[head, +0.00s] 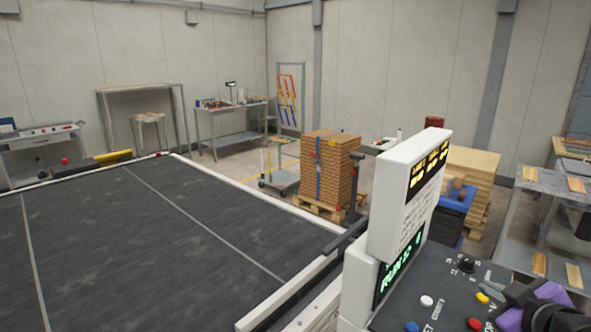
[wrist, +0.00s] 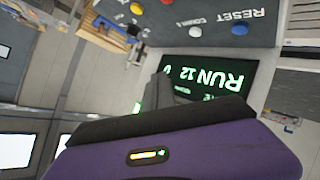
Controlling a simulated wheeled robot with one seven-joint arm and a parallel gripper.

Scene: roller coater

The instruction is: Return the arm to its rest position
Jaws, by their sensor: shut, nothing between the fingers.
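My gripper (head: 512,296) shows at the lower right of the head view, purple and dark grey, above the right side of the control panel (head: 455,285). In the wrist view its dark fingers (wrist: 168,88) are together, with nothing between them, in front of the green "RUN 12" display (wrist: 205,75). The purple body of my gripper fills the bottom of that view. The fingers look apart from the panel, but the exact gap is unclear. Most of my arm is out of the head view.
The panel carries a white button (head: 426,301), a red button (head: 474,324) and a blue button (head: 411,327). A white display housing (head: 405,190) stands upright beside it. The wide dark conveyor bed (head: 130,250) lies left. Racks (head: 550,215) stand at right.

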